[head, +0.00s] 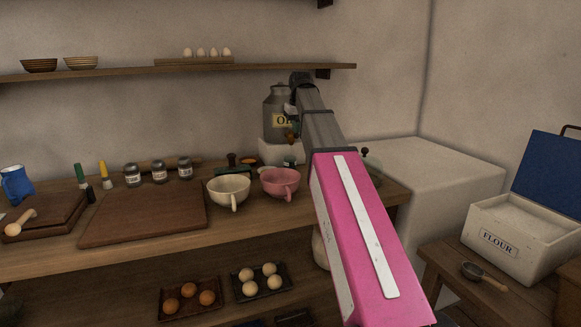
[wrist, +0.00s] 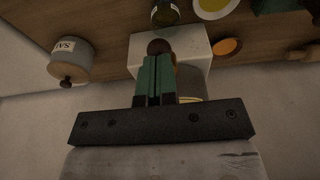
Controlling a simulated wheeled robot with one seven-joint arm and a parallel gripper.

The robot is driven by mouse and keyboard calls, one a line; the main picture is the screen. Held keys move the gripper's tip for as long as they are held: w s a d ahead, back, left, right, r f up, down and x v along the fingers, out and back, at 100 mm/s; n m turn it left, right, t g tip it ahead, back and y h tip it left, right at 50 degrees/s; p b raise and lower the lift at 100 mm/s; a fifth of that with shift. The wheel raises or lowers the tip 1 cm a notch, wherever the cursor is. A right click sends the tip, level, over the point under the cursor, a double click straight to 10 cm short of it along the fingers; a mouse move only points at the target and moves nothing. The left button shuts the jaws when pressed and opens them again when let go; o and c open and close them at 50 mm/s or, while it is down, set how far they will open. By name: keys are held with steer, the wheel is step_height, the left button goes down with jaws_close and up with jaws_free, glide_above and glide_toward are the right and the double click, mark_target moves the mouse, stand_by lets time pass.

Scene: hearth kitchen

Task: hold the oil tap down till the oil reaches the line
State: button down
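The grey metal oil can (head: 275,105), labelled OIL in part, stands on a white block (head: 270,151) at the back of the counter. A small brown tap (head: 291,137) shows at its front. A small dark glass jar (head: 289,161) is low beside the block; it also shows at the top of the wrist view (wrist: 164,13). I cannot make out its oil level or line. My gripper (wrist: 155,60) has its green fingers together, with a round brown knob (wrist: 158,46) at their tips. Whether they touch it is unclear. My arm hides part of the can.
A cream cup (head: 229,189) and a pink cup (head: 281,183) stand left of my arm. A cutting board (head: 145,215) lies further left. A lidded pot (wrist: 70,60) stands beside the block in the wrist view. A flour box (head: 520,232) is at right.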

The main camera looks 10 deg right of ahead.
steer(key=shift+f, duration=0.8)
steer(key=shift+r, duration=0.1)
step_height(320, 180, up, 6)
steer(key=shift+r, duration=0.45)
steer(key=shift+s, duration=0.1)
stand_by(0.5)
